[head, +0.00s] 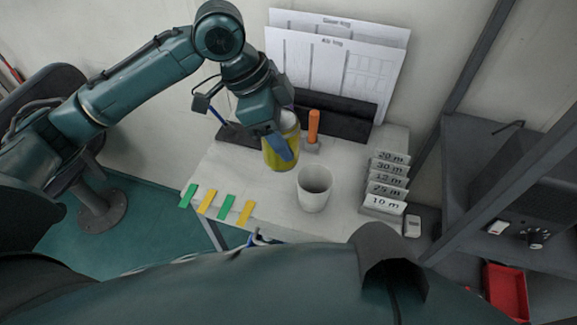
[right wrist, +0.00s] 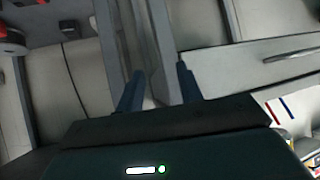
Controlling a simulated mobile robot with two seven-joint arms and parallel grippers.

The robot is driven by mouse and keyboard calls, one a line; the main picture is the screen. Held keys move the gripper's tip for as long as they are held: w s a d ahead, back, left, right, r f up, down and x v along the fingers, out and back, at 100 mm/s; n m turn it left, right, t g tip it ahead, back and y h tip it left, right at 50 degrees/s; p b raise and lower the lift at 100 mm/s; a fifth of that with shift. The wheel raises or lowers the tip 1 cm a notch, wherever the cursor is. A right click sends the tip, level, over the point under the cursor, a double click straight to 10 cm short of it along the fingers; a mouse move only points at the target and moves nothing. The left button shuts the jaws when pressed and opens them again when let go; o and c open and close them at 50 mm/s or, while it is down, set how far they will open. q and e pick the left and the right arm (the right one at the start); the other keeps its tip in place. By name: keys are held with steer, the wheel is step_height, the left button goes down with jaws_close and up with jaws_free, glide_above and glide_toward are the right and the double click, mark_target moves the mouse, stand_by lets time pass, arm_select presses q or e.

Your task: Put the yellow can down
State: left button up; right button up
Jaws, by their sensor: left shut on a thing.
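The yellow can (head: 270,157) is at the middle of the white table (head: 235,165) in the head view. My left gripper (head: 283,148) is shut on it from above, and a blue finger covers part of its side. The can looks roughly upright; I cannot tell whether its base touches the table. My right gripper (right wrist: 161,82) shows in the right wrist view with its two blue fingers apart and nothing between them. It faces grey panels and frame parts, away from the can.
A white cup (head: 315,188) stands just right of the can. An orange-handled thing (head: 313,127) stands behind. Depth cards (head: 385,190) are at right, with green and yellow strips (head: 207,201) on the front left edge. Log sheets (head: 335,65) lean at the back.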

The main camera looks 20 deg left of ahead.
arm_select(q)
step_height(320, 180, down, 10)
steer(key=shift+w+f, duration=0.1)
steer(key=shift+f, duration=0.1)
steer(key=shift+f, duration=0.15)
steer(key=o, duration=1.2)
steer(key=v, duration=1.2)
